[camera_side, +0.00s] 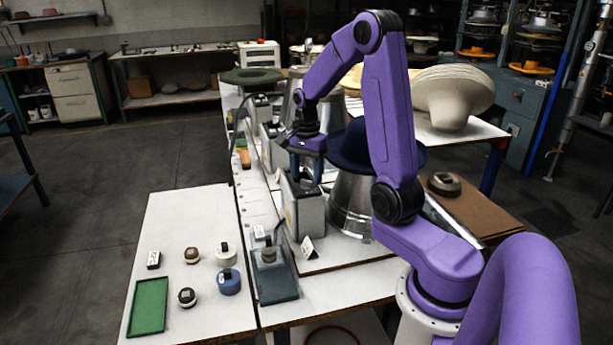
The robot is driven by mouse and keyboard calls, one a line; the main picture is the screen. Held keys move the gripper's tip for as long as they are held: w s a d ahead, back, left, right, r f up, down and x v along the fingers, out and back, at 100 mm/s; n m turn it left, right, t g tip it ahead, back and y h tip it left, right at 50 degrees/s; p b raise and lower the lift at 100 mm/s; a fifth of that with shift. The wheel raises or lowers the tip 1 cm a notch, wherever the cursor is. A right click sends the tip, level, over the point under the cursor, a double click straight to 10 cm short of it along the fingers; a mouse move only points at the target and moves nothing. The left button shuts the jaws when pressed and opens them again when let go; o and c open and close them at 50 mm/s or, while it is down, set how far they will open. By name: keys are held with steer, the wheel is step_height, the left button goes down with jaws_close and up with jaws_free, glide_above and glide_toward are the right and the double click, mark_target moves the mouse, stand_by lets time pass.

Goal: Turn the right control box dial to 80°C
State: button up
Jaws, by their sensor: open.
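A light grey control box (305,216) stands on the white table at the middle of the view, in front of a metal cone-shaped stand. My gripper (307,174) points down right over the top of this box, with its dark fingers at or just above the box top. The fingers are open. The dial is not clearly visible; the gripper and the small size hide it, so I cannot tell its setting or whether the fingers touch it. Another control box (274,150) stands farther back along the same row.
A dark blue hat (362,150) sits on a metal cone (350,205) close behind my gripper. A small folded card (309,247) stands before the box.

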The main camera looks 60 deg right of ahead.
steer(key=shift+f, duration=0.7)
steer(key=c, duration=1.1)
steer(key=shift+o, duration=0.3)
